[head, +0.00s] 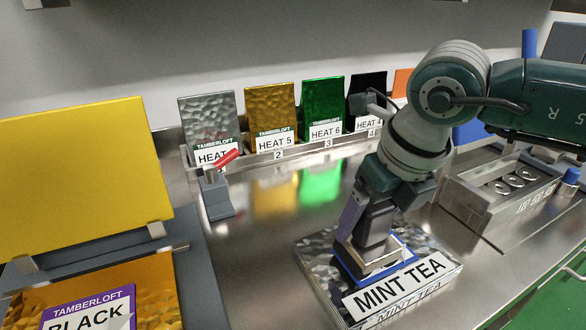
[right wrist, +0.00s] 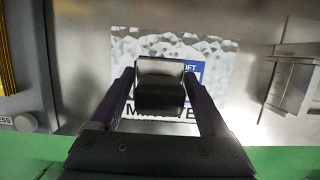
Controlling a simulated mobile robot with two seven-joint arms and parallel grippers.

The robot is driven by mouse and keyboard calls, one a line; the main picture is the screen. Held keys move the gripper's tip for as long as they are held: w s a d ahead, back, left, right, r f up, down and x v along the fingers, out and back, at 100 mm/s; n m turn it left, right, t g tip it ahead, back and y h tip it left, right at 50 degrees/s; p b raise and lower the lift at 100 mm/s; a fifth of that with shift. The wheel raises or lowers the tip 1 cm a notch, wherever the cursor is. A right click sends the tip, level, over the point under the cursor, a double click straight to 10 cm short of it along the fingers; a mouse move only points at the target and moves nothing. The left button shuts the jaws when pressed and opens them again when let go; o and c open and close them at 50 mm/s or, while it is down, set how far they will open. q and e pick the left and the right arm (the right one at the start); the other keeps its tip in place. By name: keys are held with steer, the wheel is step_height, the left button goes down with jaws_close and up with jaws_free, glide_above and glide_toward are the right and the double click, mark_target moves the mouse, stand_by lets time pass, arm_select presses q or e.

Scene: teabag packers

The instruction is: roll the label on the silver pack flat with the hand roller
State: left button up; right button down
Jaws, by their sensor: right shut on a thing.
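The silver pack (head: 318,275) lies flat on the steel counter, with MINT TEA in black on white along its near edge. A blue-bordered label (head: 408,252) shows on its top, partly hidden by my right gripper (head: 370,238). In the right wrist view, the silver pack (right wrist: 125,48) and part of the blue label (right wrist: 190,50) show behind the jaws. My right gripper is shut on the hand roller (right wrist: 160,90), a dark cylinder with a grey part. The roller is over the label; contact is hard to tell. My left gripper is not in view.
A rack (head: 285,152) of coloured packs stands at the back. A grey stand with a red handle (head: 228,158) is left of the silver pack. A yellow panel (head: 80,180) and a gold pack (head: 150,290) are at left. A grey tray (head: 475,203) holding metal rings is at right.

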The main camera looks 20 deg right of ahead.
steer(key=shift+d, duration=0.1)
steer(key=shift+d, duration=0.45)
steer(key=shift+w+d+b, duration=0.2)
steer(key=shift+d+b, duration=0.4)
steer(key=shift+d, duration=1.15)
steer(key=shift+a, duration=0.1)
steer(key=shift+a, duration=0.45)
steer(key=shift+s+a+p, duration=0.2)
steer(key=shift+a+p, duration=0.25)
steer(key=shift+a, duration=1.3)
steer(key=shift+d, duration=0.1)
